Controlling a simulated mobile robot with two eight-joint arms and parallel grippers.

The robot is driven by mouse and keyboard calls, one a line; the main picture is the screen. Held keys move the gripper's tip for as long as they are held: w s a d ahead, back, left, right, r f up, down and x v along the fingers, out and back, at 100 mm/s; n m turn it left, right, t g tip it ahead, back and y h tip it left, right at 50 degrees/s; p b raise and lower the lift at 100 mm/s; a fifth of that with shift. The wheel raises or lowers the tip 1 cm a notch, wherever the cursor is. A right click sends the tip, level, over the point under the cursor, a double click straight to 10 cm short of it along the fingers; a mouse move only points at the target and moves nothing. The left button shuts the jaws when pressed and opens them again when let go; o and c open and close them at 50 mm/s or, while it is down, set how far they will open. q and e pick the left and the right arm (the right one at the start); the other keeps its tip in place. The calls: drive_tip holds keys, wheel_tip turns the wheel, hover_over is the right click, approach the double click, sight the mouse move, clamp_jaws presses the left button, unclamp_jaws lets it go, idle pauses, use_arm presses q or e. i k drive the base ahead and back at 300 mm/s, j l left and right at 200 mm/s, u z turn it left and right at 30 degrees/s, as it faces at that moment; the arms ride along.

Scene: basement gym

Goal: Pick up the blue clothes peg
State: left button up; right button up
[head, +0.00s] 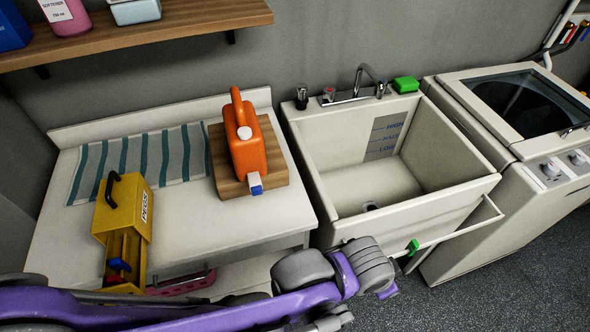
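A blue clothes peg (119,265) lies in the open lower tray of a yellow box marked PEGS (124,207). Something small and red lies next to it in the tray. The box stands upright on the left of the white worktop, with a black handle on top. My purple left arm crosses the bottom of the head view, in front of the worktop. No gripper fingers can be made out on it. My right gripper is not in view.
An orange jug (246,145) stands on a wooden block (222,165) near a striped cloth (141,160). Right of it are a sink (328,188) and a washing machine (540,190). A green peg (412,247) is on the sink's rail. The worktop's right front is clear.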

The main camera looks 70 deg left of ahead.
sight(118, 264)
drive_tip(key=u, duration=4.2)
